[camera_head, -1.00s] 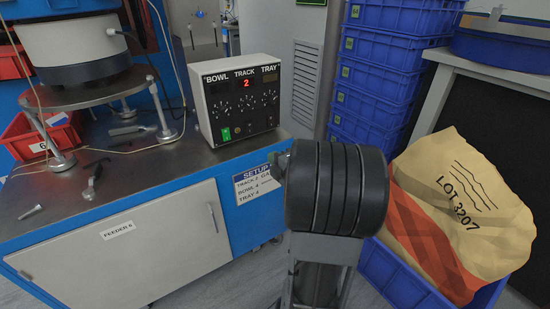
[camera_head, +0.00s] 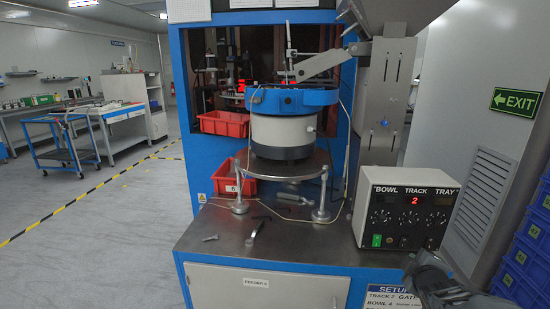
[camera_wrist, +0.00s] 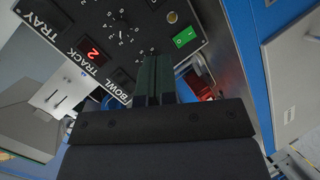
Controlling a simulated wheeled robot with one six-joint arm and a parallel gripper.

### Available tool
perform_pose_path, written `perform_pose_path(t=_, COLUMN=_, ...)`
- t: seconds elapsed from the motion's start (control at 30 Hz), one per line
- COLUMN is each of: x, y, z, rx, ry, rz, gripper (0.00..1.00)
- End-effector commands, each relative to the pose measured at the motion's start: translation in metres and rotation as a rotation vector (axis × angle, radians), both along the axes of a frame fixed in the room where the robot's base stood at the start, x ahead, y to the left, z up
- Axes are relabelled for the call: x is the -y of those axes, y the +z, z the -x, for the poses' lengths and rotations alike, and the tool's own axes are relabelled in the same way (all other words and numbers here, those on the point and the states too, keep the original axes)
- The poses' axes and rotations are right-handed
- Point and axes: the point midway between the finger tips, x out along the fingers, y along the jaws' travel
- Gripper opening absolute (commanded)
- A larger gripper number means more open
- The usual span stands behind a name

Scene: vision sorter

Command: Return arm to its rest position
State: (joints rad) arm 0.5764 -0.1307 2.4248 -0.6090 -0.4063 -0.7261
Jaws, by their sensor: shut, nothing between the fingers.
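My gripper (camera_wrist: 154,75) is shut and empty in the wrist view, its two dark fingers side by side in front of the control box. My arm shows at the lower right of the head view, just in front of the box, with its lower part cut off by the frame.
A bowl feeder (camera_head: 283,130) stands on a round plate on the steel bench (camera_head: 290,238). Red bins (camera_head: 224,123) sit behind and beside it. Blue crates (camera_head: 525,262) are stacked at the right edge. A blue cart (camera_head: 65,155) stands at the left, with open floor before it.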

Motion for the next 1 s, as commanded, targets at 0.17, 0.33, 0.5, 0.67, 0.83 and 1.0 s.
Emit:
perform_pose_path(t=0.17, x=-0.057, y=0.091, z=0.02, rx=-0.128, ry=-0.191, rz=-0.326, gripper=0.0)
perform_pose_path(t=0.33, x=-0.116, y=0.138, z=0.058, rx=-0.285, ry=-0.358, rz=-0.617, gripper=0.0)
perform_pose_path(t=0.5, x=-0.165, y=0.172, z=0.099, rx=-0.444, ry=-0.486, rz=-0.816, gripper=0.0)
perform_pose_path(t=0.67, x=-0.192, y=0.19, z=0.127, rx=-0.554, ry=-0.56, rz=-0.909, gripper=0.0)
perform_pose_path(t=0.83, x=-0.204, y=0.195, z=0.14, rx=-0.608, ry=-0.593, rz=-0.943, gripper=0.0)
perform_pose_path(t=1.0, x=-0.205, y=0.194, z=0.142, rx=-0.613, ry=-0.599, rz=-0.948, gripper=0.0)
